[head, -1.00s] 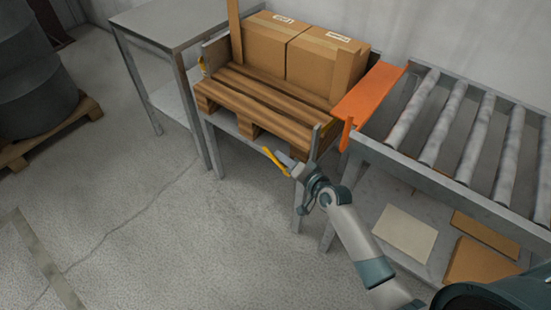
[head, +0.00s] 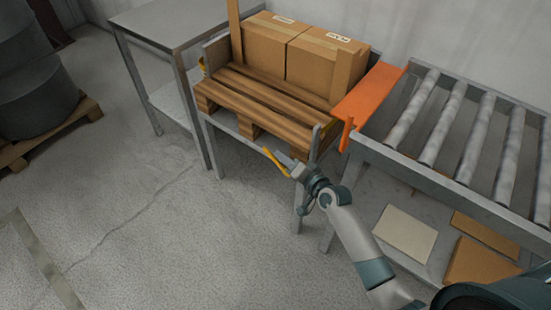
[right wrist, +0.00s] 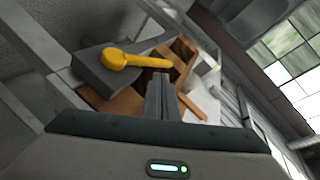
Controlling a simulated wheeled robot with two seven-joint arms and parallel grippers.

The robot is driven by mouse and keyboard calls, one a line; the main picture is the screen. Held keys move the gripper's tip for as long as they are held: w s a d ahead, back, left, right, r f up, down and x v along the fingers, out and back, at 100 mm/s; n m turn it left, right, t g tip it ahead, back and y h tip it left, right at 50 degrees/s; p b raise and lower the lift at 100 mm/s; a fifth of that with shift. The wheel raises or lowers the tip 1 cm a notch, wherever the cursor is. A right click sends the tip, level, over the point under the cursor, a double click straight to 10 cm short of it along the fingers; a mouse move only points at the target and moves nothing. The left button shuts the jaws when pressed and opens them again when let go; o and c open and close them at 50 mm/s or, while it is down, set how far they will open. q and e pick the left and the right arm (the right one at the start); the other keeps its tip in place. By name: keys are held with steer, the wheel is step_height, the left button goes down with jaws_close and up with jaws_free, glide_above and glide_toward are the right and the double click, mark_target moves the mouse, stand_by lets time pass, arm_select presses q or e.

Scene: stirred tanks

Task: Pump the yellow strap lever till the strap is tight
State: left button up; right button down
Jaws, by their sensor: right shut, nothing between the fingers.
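The yellow strap lever (head: 276,161) sticks out at the front right of the pallet stand in the head view. In the right wrist view the yellow lever (right wrist: 135,61) lies across a dark grey block (right wrist: 103,72), just beyond my fingertips. My right gripper (head: 299,172) is shut and empty, close beside the lever's right end; I cannot tell whether they touch. In the right wrist view the shut fingers (right wrist: 161,88) point at the lever's narrow end. The strap itself cannot be made out. My left gripper is not in view.
Two cardboard boxes (head: 304,47) stand on a wooden pallet (head: 262,98). An orange plate (head: 369,92) bridges to a roller conveyor (head: 447,119) at the right. A grey table (head: 180,24) stands at the left. The floor in front is clear.

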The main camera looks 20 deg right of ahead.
mark_target(277, 164)
steer(key=shift+w+a+f, duration=0.1)
steer(key=shift+w+f, duration=0.1)
steer(key=shift+f, duration=0.15)
stand_by(1.0)
steer(key=shift+w+a+f+b, duration=0.25)
steer(key=shift+w+f+b, duration=0.05)
steer(key=shift+f+b, duration=0.3)
steer(key=shift+w+a+f+b, duration=0.25)
steer(key=shift+f+b, duration=0.25)
steer(key=shift+f, duration=0.15)
stand_by(1.6)
steer(key=shift+a+f+b, duration=0.15)
steer(key=shift+f+b, duration=0.3)
steer(key=shift+f, duration=0.15)
stand_by(0.5)
steer(key=shift+w+f, duration=0.2)
steer(key=shift+r, duration=0.1)
steer(key=shift+w, duration=0.1)
steer(key=shift+w+a+f+b, duration=0.25)
steer(key=shift+f+b, duration=0.3)
stand_by(1.3)
